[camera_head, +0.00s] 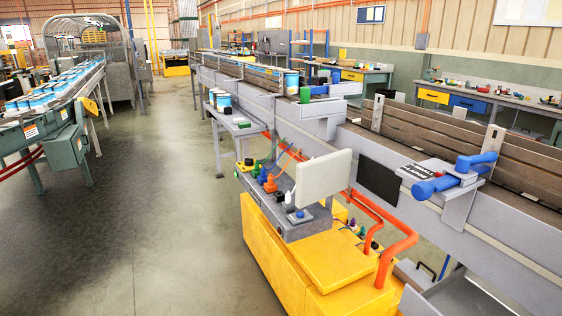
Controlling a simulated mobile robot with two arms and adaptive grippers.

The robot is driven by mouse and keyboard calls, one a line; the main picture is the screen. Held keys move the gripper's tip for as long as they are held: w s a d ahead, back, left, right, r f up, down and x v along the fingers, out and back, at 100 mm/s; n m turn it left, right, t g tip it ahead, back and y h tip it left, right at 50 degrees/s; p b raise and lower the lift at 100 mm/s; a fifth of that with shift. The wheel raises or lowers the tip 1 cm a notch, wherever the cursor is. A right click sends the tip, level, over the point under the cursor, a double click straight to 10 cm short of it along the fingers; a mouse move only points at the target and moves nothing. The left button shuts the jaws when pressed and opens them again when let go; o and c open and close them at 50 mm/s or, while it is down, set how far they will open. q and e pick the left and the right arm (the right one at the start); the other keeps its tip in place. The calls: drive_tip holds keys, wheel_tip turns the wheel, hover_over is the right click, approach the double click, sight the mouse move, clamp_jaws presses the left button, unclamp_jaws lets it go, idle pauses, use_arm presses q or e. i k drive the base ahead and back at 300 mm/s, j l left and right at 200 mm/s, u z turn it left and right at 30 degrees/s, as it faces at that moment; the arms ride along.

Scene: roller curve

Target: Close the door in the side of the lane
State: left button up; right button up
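The long grey lane (480,225) runs from the back centre to the lower right, with brown boards (440,132) along its top. A dark rectangular patch (379,181) is on its near side; I cannot tell whether it is an opening or a shut panel. A pale panel with rounded corners (322,178) stands upright in front of the lane, over a grey console; I cannot tell whether it is a door or a screen. A grey bracket with blue cylindrical handles (447,182) and a black label sticks out from the lane's side. Neither of my grippers shows.
A yellow cabinet (290,262) with a console of coloured knobs stands before the lane. Orange pipes (395,255) rise beside it. A small grey table (237,122) with tubs stands farther back. The floor (150,220) at left centre is clear; another conveyor (50,100) stands far left.

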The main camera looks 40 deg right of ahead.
sight(317, 179)
drive_tip(key=i+u, duration=0.15)
drive_tip(key=i, duration=0.75)
drive_tip(key=i+l+u, duration=0.15)
drive_tip(key=i, duration=0.75)
drive_tip(key=i+j+z, duration=0.1)
drive_tip(key=i+z, duration=0.4)
drive_tip(key=i+j+z, duration=0.3)
drive_tip(key=i+z, duration=0.2)
drive_tip(key=z, duration=2.85)
drive_tip(key=k, duration=0.1)
